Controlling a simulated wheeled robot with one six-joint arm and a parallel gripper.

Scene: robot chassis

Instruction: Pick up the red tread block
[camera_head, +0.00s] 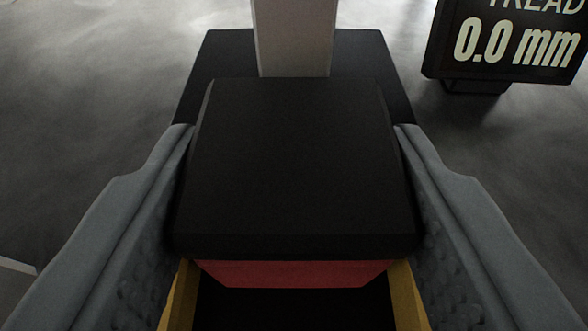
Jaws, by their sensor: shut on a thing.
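The red tread block (295,273) shows as a narrow red band at the bottom centre, under a wide black top (295,165). My gripper (293,140) has its two grey fingers on the left and right sides of the block, shut on it. The finger pads lie along the block's sides. Most of the red part is hidden under the black top. I cannot tell whether the block rests on something or is lifted.
A black base (230,55) with a pale upright post (291,38) stands just beyond the block. A dark display sign (510,42) reading "TREAD 0.0 mm" stands at the upper right. Yellow pieces (180,295) flank the red band below. Grey floor is open on both sides.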

